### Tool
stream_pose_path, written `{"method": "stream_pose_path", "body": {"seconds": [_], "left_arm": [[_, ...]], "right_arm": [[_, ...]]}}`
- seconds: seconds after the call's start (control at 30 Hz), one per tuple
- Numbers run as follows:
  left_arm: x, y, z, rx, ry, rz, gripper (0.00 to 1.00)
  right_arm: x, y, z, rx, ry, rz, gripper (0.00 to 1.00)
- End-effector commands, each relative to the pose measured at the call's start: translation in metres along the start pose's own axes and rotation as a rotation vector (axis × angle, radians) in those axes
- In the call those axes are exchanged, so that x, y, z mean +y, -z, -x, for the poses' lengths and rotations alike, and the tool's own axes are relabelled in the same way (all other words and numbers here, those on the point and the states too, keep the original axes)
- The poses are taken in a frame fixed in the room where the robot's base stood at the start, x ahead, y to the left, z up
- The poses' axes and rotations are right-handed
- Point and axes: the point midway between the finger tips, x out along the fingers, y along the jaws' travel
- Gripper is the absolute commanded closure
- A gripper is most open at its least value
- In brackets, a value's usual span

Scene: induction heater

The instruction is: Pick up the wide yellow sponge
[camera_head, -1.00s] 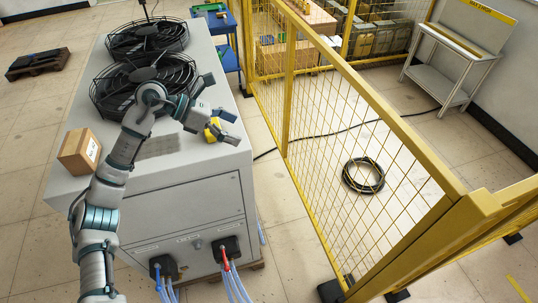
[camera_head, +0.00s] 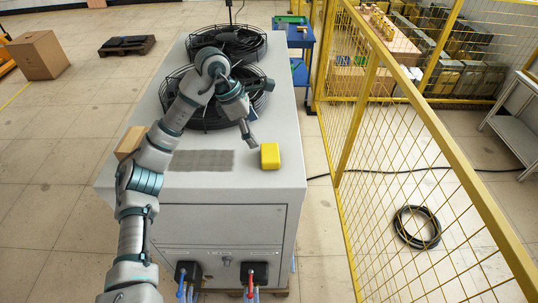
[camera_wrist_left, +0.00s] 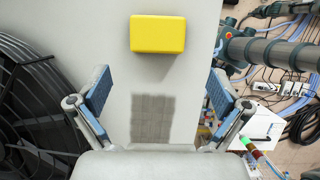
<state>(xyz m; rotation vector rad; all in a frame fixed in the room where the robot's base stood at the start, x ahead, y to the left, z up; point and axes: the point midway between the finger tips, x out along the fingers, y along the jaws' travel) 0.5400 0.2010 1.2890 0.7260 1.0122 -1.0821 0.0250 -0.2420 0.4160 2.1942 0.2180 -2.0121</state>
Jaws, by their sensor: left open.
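The wide yellow sponge (camera_head: 270,156) sits on the light grey top of the heater cabinet (camera_head: 240,182), near its right edge. In the left wrist view the sponge (camera_wrist_left: 158,34) lies beyond the fingertips, roughly centred between them and apart from both. My left gripper (camera_head: 252,117) is above the cabinet top, behind the sponge in the head view. In the left wrist view my left gripper (camera_wrist_left: 159,92) has its two blue-padded fingers spread wide with nothing between them. My right gripper is not in view.
Two black caged fans (camera_head: 228,40) are set in the cabinet top. A cardboard box (camera_head: 130,142) stands at the cabinet's left edge. A yellow mesh fence (camera_head: 385,130) runs along the right. The cabinet top around the sponge is clear.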

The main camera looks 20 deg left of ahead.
Motion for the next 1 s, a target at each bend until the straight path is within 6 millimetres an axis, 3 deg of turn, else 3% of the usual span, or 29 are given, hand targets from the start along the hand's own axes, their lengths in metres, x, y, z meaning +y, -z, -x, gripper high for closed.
{"method": "stream_pose_path", "body": {"seconds": [0.1,0.2,0.43,0.7,1.0], "left_arm": [[0.0,-0.002,-0.028,0.002,0.005,-0.001,0.0],[0.0,-0.004,-0.043,0.002,0.003,-0.001,0.0],[-0.002,-0.004,-0.06,0.002,0.002,-0.002,0.0],[0.001,-0.001,-0.099,-0.001,0.003,-0.001,0.0],[0.0,-0.001,-0.104,-0.001,0.001,-0.002,0.03]], "right_arm": [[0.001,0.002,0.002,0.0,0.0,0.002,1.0],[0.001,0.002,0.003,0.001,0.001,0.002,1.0],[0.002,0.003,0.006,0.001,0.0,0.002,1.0],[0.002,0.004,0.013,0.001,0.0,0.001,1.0],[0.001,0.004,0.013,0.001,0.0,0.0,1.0]]}}
